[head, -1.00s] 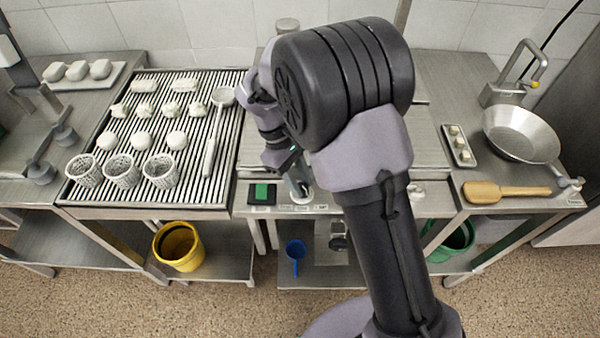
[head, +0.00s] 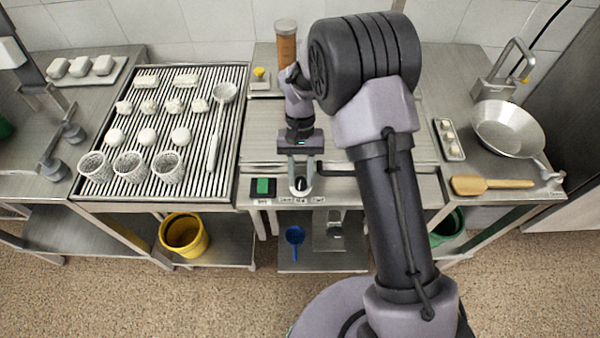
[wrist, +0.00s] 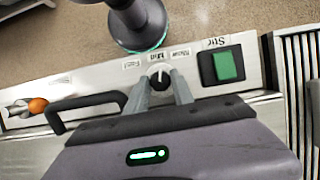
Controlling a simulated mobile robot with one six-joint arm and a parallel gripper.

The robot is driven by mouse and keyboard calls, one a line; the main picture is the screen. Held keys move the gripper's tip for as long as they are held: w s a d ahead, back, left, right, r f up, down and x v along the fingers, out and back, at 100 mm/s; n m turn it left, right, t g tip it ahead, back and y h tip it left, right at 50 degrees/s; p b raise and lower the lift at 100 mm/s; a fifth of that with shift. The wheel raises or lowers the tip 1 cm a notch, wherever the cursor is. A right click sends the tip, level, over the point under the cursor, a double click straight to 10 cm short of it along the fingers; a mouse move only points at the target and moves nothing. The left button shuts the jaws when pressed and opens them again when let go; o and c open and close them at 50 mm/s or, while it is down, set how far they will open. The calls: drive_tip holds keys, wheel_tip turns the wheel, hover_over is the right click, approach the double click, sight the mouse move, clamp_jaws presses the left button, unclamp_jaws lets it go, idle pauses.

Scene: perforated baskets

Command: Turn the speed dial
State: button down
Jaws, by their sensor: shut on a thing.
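In the head view the dial (head: 300,186) is at the front edge of the middle counter, partly covered by the fingers. My gripper (wrist: 161,84) has a finger on each side of the knob and is shut on it. In the head view my gripper (head: 301,182) points down at the panel. The exact pointer setting is hard to read.
A green button (wrist: 228,66) sits beside the dial on the panel. A black handle (wrist: 84,104) and an orange-tipped lever (wrist: 37,105) are on the other side. Perforated baskets (head: 131,167) stand on the slatted rack at left. A wooden paddle (head: 490,185) lies at right.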

drive_tip(key=m+y, duration=0.1)
drive_tip(key=m, duration=0.3)
drive_tip(key=shift+d+m+y, duration=0.15)
drive_tip(key=shift+m+y, duration=0.15)
drive_tip(key=shift+y, duration=0.1)
drive_tip(key=shift+s+d+m+t+y+b, duration=0.1)
drive_tip(key=shift+m+t+y+b, duration=0.25)
drive_tip(key=shift+m, duration=0.75)
drive_tip(key=shift+m+t+y+b, duration=0.2)
drive_tip(key=shift+m+t+y, duration=0.2)
drive_tip(key=shift+m, duration=0.7)
drive_tip(key=c, duration=1.4)
unclamp_jaws()
drive_tip(key=p+v, duration=0.6)
drive_tip(key=v, duration=1.1)
drive_tip(key=shift+d+r, duration=0.1)
drive_tip(key=shift+r, duration=0.1)
